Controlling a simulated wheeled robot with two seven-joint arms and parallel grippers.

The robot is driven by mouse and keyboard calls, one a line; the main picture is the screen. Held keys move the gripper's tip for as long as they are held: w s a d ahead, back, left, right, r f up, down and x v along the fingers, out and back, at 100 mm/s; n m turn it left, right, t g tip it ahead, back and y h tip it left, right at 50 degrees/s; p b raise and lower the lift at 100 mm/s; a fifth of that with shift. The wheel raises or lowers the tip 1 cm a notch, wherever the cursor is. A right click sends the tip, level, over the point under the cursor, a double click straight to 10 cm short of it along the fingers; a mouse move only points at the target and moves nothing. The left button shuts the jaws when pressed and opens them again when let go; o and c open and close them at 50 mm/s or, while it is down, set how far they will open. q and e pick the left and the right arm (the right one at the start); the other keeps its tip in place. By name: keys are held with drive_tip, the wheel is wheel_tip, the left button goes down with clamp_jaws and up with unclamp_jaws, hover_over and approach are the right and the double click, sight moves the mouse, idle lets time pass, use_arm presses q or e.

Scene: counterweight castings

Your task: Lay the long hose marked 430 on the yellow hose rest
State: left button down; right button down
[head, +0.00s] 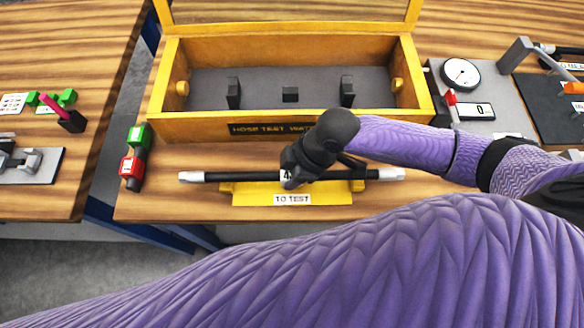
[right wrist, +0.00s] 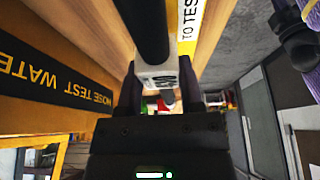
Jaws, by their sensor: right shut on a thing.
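The long black hose (head: 225,177) with pale metal ends lies level across the yellow hose rest (head: 240,195), whose front tag reads TO TEST. A white label on the hose shows a 4 in the head view; the rest of it is hidden by my gripper. My right gripper (head: 290,178) is shut on the hose at this label, near its middle. In the right wrist view the hose (right wrist: 151,30) runs between the fingers (right wrist: 160,95), beside the TO TEST strip. I cannot tell whether the hose touches the rest. My left gripper is not seen.
A yellow wooden box (head: 180,128) marked HOSE TEST WATER stands open behind the rest, with dark upright supports inside. A dial gauge (head: 460,75) is at right; green (head: 139,137) and red (head: 132,167) blocks are at left. The table's front edge is close to the rest.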

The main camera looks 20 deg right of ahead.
drive_tip(key=shift+f+b, duration=0.35)
drive_tip(key=shift+f, duration=0.35)
drive_tip(key=shift+c, duration=0.8)
unclamp_jaws()
wheel_tip(320, 180, up, 5)
drive_tip(key=p, duration=0.5)
drive_tip(key=shift+r+p, duration=0.75)
drive_tip(key=shift+p, duration=0.3)
drive_tip(key=shift+r+p, duration=0.4)
drive_tip(key=shift+p, duration=0.05)
drive_tip(key=shift+f, duration=0.15)
